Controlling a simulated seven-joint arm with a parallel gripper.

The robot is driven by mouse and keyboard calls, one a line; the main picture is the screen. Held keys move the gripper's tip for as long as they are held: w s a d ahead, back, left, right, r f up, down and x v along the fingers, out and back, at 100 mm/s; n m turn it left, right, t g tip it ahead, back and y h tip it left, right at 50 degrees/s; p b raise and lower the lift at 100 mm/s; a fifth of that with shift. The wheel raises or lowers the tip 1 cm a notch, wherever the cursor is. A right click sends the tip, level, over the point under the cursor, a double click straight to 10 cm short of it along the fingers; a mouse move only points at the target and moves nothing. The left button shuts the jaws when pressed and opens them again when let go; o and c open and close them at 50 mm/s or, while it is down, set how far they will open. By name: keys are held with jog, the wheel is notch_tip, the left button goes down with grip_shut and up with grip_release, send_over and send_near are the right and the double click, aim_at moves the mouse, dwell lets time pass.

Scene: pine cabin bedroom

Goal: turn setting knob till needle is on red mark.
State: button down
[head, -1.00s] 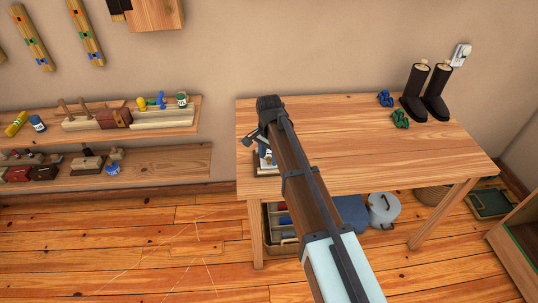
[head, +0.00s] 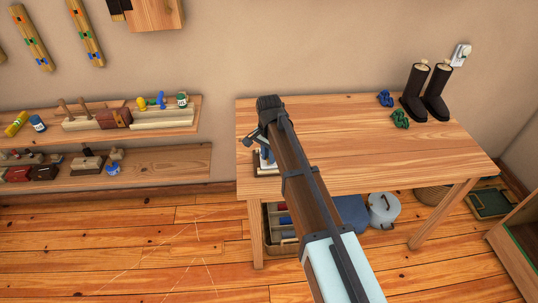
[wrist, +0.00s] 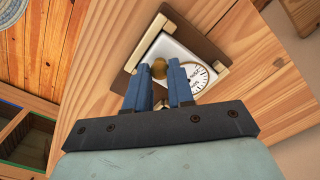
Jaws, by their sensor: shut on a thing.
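The setting device is a white-faced panel in a dark and pale wooden frame (wrist: 146,43), seen in the wrist view. It carries a brass setting knob (wrist: 159,69) and a round white dial (wrist: 203,76) with black marks. My gripper (wrist: 160,65) is shut on the knob, with one blue finger on each side of it. The right finger covers part of the dial. I cannot make out the needle or the red mark. In the head view the device (head: 266,170) is at the table's left end, mostly hidden behind my arm.
The wooden table (head: 340,150) is clear in its middle. Blue (head: 385,98) and green (head: 400,119) items and black boots (head: 425,92) stand on its right part. Shelves (head: 150,165) with small objects hang at the left. Containers sit under the table.

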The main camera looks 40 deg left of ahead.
jog(key=n, duration=1.1)
dwell(0.3)
jog(key=shift+n, duration=0.4)
jog(key=c, duration=1)
grip_release()
jog(key=shift+r, duration=0.15)
notch_tip(320, 180, up, 14)
jog(key=shift+f, duration=0.25)
